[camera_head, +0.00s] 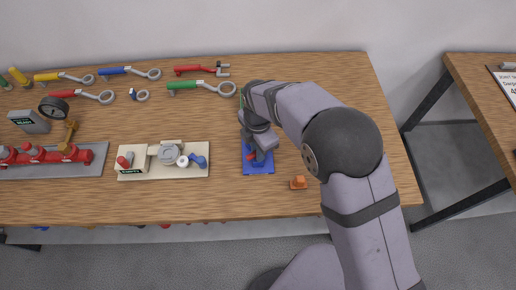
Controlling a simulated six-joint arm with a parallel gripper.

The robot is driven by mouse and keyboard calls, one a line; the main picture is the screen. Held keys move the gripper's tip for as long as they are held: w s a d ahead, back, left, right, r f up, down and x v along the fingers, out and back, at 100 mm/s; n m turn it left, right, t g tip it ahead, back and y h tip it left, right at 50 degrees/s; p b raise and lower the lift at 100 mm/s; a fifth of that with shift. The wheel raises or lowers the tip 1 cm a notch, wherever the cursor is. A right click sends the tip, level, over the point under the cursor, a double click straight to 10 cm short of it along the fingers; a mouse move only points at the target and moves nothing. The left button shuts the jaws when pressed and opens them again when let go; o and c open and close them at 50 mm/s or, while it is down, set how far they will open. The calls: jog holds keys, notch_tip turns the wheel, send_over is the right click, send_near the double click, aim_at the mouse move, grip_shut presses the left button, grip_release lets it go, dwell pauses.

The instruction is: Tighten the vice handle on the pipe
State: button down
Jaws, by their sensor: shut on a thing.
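The blue vice (257,168) stands on the wooden table, right of the beige valve board. A small red part (250,157) shows low on the vice. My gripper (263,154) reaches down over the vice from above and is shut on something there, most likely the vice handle. My own wrist and gripper cover the handle and most of the pipe, so their exact pose cannot be told.
A beige board (150,172) with a grey valve and blue fitting lies left of the vice. A small orange block (299,183) lies to its right. Several coloured wrenches lie along the back. Red valves on a grey plate (93,163) are far left. The table's right end is clear.

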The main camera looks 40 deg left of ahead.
jog(key=shift+m, duration=0.8)
jog(key=shift+m, duration=1.7)
jog(key=shift+m, duration=0.7)
jog(key=c, duration=1.6)
grip_release()
jog(key=shift+c, duration=0.2)
jog(key=shift+r+p, duration=0.1)
jog(key=shift+p, duration=0.2)
